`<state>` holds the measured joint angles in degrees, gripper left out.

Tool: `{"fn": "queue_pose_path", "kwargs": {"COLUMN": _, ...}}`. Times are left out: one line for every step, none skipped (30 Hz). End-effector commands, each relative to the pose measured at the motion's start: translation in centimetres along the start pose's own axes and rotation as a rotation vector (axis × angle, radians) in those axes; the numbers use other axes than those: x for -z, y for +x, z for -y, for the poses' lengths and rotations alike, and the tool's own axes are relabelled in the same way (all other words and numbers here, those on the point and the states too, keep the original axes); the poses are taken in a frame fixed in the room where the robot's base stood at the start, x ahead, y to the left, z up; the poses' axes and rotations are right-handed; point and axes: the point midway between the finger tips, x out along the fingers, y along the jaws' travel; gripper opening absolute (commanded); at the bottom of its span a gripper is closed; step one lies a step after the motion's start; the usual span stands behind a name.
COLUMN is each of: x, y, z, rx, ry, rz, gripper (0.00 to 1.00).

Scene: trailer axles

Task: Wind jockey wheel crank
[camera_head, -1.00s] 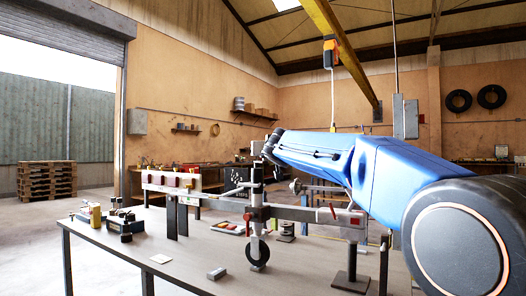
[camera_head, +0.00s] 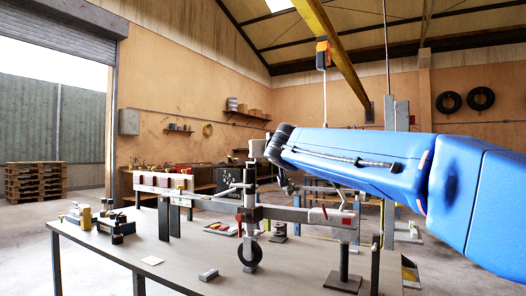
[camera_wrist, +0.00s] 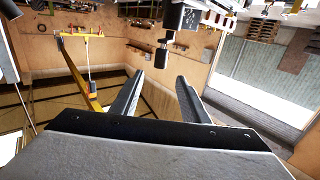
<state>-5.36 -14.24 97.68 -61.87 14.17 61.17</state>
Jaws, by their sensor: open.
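The jockey wheel stands at the front of the trailer frame on the table. In the head view its black wheel (camera_head: 250,256) hangs below a grey upright tube (camera_head: 250,212), and the crank is small near the tube's top. In the wrist view a dark hanging handle (camera_wrist: 162,56), which looks like the crank grip, is beyond the fingertips, beside a dark block (camera_wrist: 181,17). My gripper (camera_wrist: 160,76) is open and empty, its two grey fingers apart and not touching the handle. In the head view my blue arm reaches in from the right; the fingers are hard to make out there.
A yellow overhead beam with a hoist (camera_head: 322,54) hangs above.

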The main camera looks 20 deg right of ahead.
Motion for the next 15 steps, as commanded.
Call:
{"fn": "queue_pose_path", "kwargs": {"x": 0.0, "y": 0.0, "z": 0.0, "rx": 0.0, "ry": 0.0, "rz": 0.0, "gripper": 0.41}}
{"fn": "queue_pose_path", "kwargs": {"x": 0.0, "y": 0.0, "z": 0.0, "rx": 0.0, "ry": 0.0, "rz": 0.0, "gripper": 0.41}}
{"fn": "queue_pose_path", "kwargs": {"x": 0.0, "y": 0.0, "z": 0.0, "rx": 0.0, "ry": 0.0, "rz": 0.0, "gripper": 0.41}}
{"fn": "queue_pose_path", "kwargs": {"x": 0.0, "y": 0.0, "z": 0.0, "rx": 0.0, "ry": 0.0, "rz": 0.0, "gripper": 0.41}}
{"fn": "queue_pose_path", "kwargs": {"x": 0.0, "y": 0.0, "z": 0.0, "rx": 0.0, "ry": 0.0, "rz": 0.0, "gripper": 0.41}}
{"fn": "queue_pose_path", "kwargs": {"x": 0.0, "y": 0.0, "z": 0.0, "rx": 0.0, "ry": 0.0, "rz": 0.0, "gripper": 0.41}}
{"fn": "queue_pose_path", "kwargs": {"x": 0.0, "y": 0.0, "z": 0.0, "rx": 0.0, "ry": 0.0, "rz": 0.0, "gripper": 0.37}}
{"fn": "queue_pose_path", "kwargs": {"x": 0.0, "y": 0.0, "z": 0.0, "rx": 0.0, "ry": -0.002, "rz": -0.001, "gripper": 0.29}}
{"fn": "queue_pose_path", "kwargs": {"x": 0.1, "y": 0.0, "z": 0.0, "rx": 0.001, "ry": -0.011, "rz": -0.003, "gripper": 0.2}}
{"fn": "queue_pose_path", "kwargs": {"x": 0.2, "y": -0.1, "z": -0.1, "rx": 0.002, "ry": -0.025, "rz": -0.007, "gripper": 0.13}}
{"fn": "queue_pose_path", "kwargs": {"x": 0.3, "y": -0.1, "z": -0.1, "rx": 0.004, "ry": -0.046, "rz": -0.013, "gripper": 0.06}}
{"fn": "queue_pose_path", "kwargs": {"x": 0.5, "y": -0.1, "z": -0.1, "rx": 0.009, "ry": -0.086, "rz": -0.023, "gripper": 0.0}}
{"fn": "queue_pose_path", "kwargs": {"x": 0.8, "y": -0.1, "z": -0.1, "rx": 0.014, "ry": -0.128, "rz": -0.035, "gripper": 0.0}}
{"fn": "queue_pose_path", "kwargs": {"x": 1.0, "y": -0.2, "z": -0.1, "rx": 0.019, "ry": -0.178, "rz": -0.047, "gripper": 0.0}}
{"fn": "queue_pose_path", "kwargs": {"x": 1.4, "y": -0.3, "z": -0.1, "rx": 0.029, "ry": -0.258, "rz": -0.066, "gripper": 0.0}}
